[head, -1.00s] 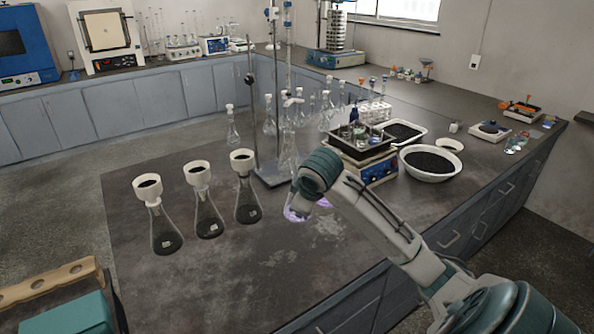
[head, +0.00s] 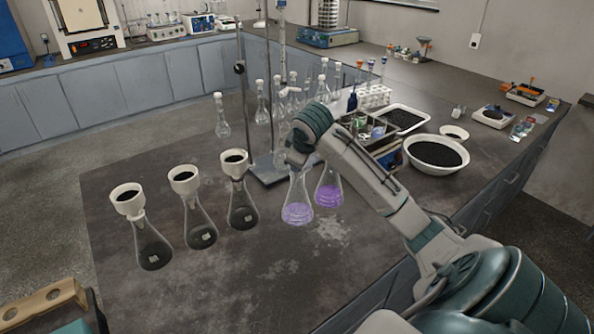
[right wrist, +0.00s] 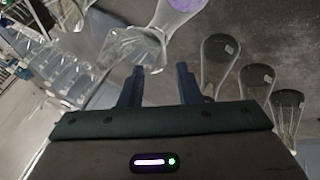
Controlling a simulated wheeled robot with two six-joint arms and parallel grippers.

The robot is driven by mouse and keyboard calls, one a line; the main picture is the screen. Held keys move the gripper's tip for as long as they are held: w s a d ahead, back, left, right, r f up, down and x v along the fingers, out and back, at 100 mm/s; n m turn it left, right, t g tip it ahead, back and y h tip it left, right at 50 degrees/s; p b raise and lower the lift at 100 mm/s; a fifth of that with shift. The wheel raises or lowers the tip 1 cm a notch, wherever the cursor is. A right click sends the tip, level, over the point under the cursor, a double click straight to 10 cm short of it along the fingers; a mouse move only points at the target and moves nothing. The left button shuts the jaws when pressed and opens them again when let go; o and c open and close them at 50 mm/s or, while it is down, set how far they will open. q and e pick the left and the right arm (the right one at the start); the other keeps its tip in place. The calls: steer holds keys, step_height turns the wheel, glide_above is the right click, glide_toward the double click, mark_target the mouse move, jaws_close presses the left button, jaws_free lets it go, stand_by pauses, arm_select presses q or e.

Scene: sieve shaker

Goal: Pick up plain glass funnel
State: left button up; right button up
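In the right wrist view a clear glass funnel-like piece (right wrist: 135,48) lies just beyond my fingertips, its wide part towards them. It seems to sit at the neck of a flask with purple liquid (right wrist: 190,8). In the head view my right gripper (head: 298,153) is over the neck of the nearer purple flask (head: 297,212); my wrist hides the fingers and the funnel. A second purple flask (head: 328,193) stands right beside it. My left gripper is out of view.
Three flasks with white funnels of black grains (head: 126,199) stand to the left. A metal stand (head: 246,110) and several stoppered flasks (head: 221,122) are behind my gripper. A bowl of black grains (head: 435,168) is at the right. The front of the bench (head: 215,290) is clear.

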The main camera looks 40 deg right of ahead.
mark_target(293, 174)
steer(key=p+x, duration=0.2)
steer(key=x, duration=0.4)
steer(key=shift+a, duration=0.2)
jaws_close()
